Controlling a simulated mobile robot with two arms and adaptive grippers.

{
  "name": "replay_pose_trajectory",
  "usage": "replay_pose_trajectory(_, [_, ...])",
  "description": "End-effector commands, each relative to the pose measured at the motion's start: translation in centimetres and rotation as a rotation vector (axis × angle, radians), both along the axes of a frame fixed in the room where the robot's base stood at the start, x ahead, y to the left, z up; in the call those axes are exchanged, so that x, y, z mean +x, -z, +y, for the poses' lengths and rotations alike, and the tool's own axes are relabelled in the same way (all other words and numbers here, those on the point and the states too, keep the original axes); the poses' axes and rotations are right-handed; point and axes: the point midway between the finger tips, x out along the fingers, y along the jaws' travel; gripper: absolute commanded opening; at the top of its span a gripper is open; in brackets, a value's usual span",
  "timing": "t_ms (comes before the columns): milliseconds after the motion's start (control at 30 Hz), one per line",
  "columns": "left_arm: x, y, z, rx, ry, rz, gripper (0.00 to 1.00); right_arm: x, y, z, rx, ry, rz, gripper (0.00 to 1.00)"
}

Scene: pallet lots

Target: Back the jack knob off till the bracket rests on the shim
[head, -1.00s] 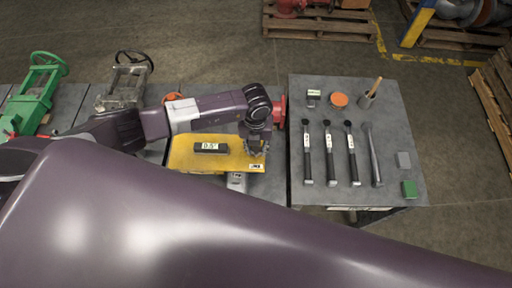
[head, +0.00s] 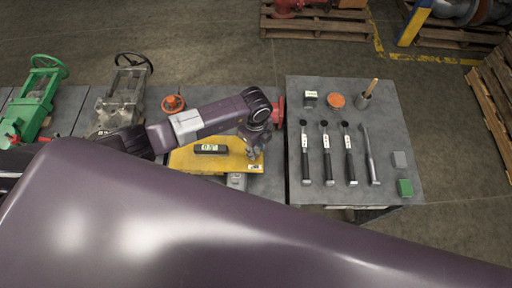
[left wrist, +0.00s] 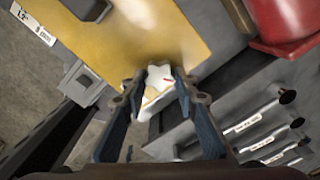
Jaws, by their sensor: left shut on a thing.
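The yellow bracket (head: 205,166) lies on the grey table at centre, with a small dark level (head: 210,148) on top. My left gripper (head: 254,152) is over its right end. In the left wrist view my left gripper (left wrist: 160,85) is shut on a pale, lobed jack knob (left wrist: 160,92) beside the bracket's edge (left wrist: 150,30). A grey block (head: 237,181), possibly the shim, shows at the bracket's front edge; I cannot tell whether they touch. The level's reading is too small to read. My right gripper is not in view.
A side table at right holds torque wrenches (head: 326,155), an orange disc (head: 336,100), a cup (head: 363,101) and a green block (head: 405,188). A red part (head: 278,111) stands close behind my left wrist. Valves (head: 40,95) stand at left.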

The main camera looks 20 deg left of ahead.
Motion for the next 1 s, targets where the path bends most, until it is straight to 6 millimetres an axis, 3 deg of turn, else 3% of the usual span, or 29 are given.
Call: replay_pose_trajectory(1000, [0.7,-0.5,0.1,-0.003,-0.967,0.003,0.03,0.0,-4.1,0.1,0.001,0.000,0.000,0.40])
